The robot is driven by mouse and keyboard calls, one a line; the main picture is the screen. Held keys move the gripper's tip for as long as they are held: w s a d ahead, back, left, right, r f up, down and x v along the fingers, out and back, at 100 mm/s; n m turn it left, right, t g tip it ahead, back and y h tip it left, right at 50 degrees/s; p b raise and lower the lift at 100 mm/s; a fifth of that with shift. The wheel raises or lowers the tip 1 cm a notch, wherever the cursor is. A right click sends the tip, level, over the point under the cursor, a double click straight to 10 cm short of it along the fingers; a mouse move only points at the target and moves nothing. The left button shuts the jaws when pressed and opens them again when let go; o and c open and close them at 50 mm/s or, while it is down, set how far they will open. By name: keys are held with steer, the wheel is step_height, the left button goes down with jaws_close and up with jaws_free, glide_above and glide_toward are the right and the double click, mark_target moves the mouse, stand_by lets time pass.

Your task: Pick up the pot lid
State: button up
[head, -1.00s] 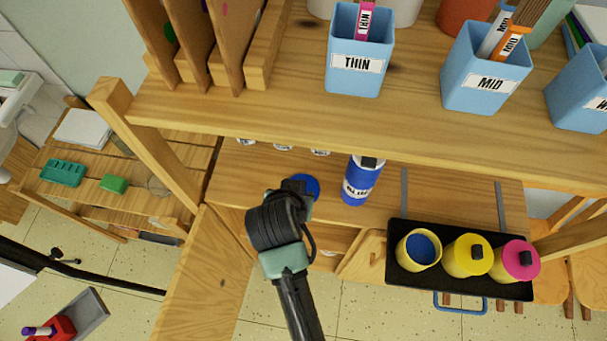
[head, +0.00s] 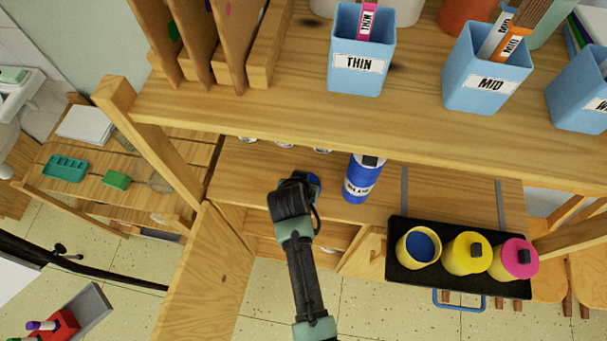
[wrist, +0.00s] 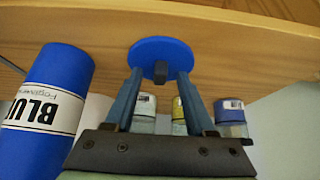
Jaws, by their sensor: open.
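The pot lid is a flat blue disc with a dark knob. In the wrist view the lid (wrist: 165,52) is just beyond my gripper (wrist: 160,76), with its knob between the two fingertips. The fingers are open, one on each side of the knob; I cannot tell whether either touches it. In the head view my gripper (head: 297,190) is over the lower shelf and hides most of the lid; only a blue edge (head: 315,183) shows. An open yellow pot (head: 407,252) with blue paint inside sits at the left of the black tray.
A blue bottle (head: 361,180) stands close right of my gripper; it also shows in the wrist view (wrist: 50,90). Small jars (wrist: 230,112) are near the fingers. The upper shelf (head: 270,112) overhangs. The black tray (head: 450,285) also holds yellow and pink pots.

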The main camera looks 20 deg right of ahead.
steer(key=shift+c, duration=0.3)
jaws_close()
stand_by(0.4)
